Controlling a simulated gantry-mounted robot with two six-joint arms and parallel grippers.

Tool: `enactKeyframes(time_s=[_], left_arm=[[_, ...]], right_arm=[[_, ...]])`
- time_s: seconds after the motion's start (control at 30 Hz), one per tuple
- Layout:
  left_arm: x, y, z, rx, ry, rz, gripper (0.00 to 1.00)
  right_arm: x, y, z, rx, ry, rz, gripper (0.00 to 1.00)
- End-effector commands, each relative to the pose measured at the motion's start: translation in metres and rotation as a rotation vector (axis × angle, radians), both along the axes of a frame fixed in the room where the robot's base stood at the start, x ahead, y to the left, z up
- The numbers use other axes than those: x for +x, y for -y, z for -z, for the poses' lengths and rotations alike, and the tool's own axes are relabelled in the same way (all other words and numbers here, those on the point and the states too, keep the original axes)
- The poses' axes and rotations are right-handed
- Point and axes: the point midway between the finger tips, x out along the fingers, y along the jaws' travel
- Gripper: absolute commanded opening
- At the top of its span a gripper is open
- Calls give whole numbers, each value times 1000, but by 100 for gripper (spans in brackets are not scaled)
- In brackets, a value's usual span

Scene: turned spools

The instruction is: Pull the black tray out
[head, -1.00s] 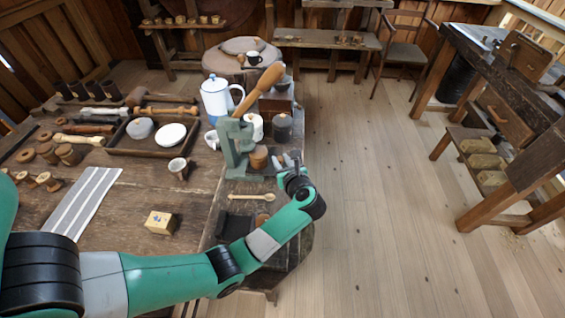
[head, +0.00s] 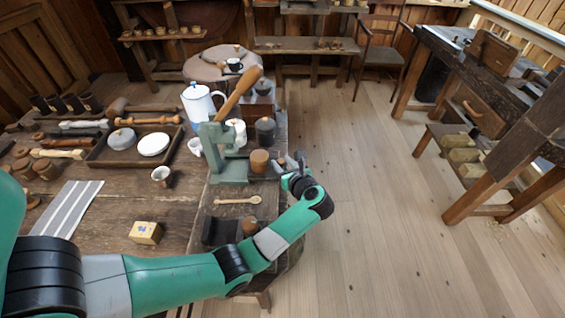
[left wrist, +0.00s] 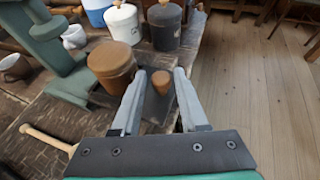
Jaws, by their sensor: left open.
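My left gripper (head: 290,164) is at the right side of the green press (head: 229,165), over the table's right edge. In the left wrist view its two fingers (left wrist: 156,88) are apart. Between them shows a dark flat surface, which looks like the black tray (left wrist: 153,111), with a small brown knob-like piece (left wrist: 160,80) on it. I cannot tell if the fingers touch either. In the head view the dark tray (head: 271,172) shows only in part beside the press, with a brown wooden cylinder (head: 259,160) at its left. My right gripper is not in view.
A dark canister (head: 265,132) and a white one (head: 237,132) stand behind the gripper. A wooden spoon (head: 238,201) and a black holder (head: 220,231) lie in front of the press. A wooden tray with dishes (head: 100,152) is at the left. Open floor lies right.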

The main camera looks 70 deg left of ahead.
Motion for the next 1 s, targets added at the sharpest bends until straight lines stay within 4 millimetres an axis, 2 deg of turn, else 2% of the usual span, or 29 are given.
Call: enactKeyframes(time_s=[0.17, 0.3, 0.5, 0.67, 1.0], left_arm=[[1, 27, -15, -1, 1, 5, 43], [0, 59, -28, 0, 0, 6, 43], [0, 95, -41, 0, 0, 3, 43], [-2, 104, -44, 1, 0, 0, 43], [-2, 104, -44, 0, 1, 0, 43]], right_arm=[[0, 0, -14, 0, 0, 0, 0], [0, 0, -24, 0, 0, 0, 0], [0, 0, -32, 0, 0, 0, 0], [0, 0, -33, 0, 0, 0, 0], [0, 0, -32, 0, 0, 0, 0]])
